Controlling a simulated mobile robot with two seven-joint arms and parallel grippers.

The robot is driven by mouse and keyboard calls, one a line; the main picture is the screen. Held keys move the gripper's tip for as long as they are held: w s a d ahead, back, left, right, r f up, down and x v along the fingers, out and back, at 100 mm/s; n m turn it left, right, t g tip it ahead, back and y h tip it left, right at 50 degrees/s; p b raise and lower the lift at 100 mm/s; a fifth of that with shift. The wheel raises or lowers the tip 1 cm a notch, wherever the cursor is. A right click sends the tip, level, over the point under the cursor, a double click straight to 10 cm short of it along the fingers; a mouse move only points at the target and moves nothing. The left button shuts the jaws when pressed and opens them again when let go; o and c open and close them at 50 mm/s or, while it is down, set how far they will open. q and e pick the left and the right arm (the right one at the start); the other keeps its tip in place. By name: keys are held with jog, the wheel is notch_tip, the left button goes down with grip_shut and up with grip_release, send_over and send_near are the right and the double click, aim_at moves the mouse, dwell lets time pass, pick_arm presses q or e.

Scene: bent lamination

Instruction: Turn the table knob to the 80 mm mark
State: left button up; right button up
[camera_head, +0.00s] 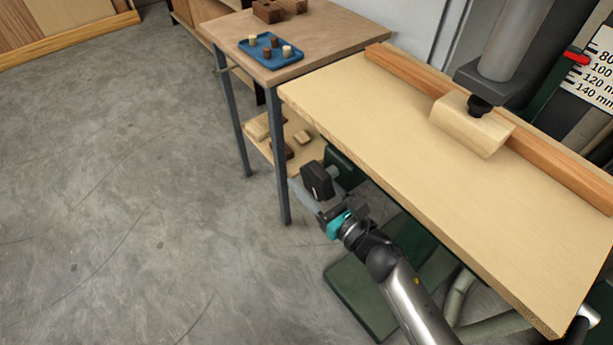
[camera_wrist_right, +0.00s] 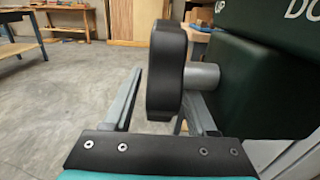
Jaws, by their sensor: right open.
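The table knob (camera_head: 317,180) is a black block on a short grey shaft, on a dark green housing below the table edge. It also shows large in the right wrist view (camera_wrist_right: 165,70). My right gripper (camera_head: 314,196) is open at the knob. In the right wrist view its fingers (camera_wrist_right: 162,105) lie on either side of the knob, with a gap on the left; contact on the right is hard to tell. A red pointer (camera_head: 576,58) sits beside the mm scale (camera_head: 598,78), near the 80 and 100 marks; its exact reading is unclear. My left gripper is not in view.
The wooden machine table (camera_head: 400,140) overhangs the knob. It carries a long fence (camera_head: 560,170) and a wooden block (camera_head: 470,120). A side table (camera_head: 325,35) with a blue tray (camera_head: 262,58) stands beyond. The floor at left is clear.

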jog(key=shift+w+a, duration=0.35)
jog(key=shift+w, duration=0.05)
grip_shut()
dwell(0.4)
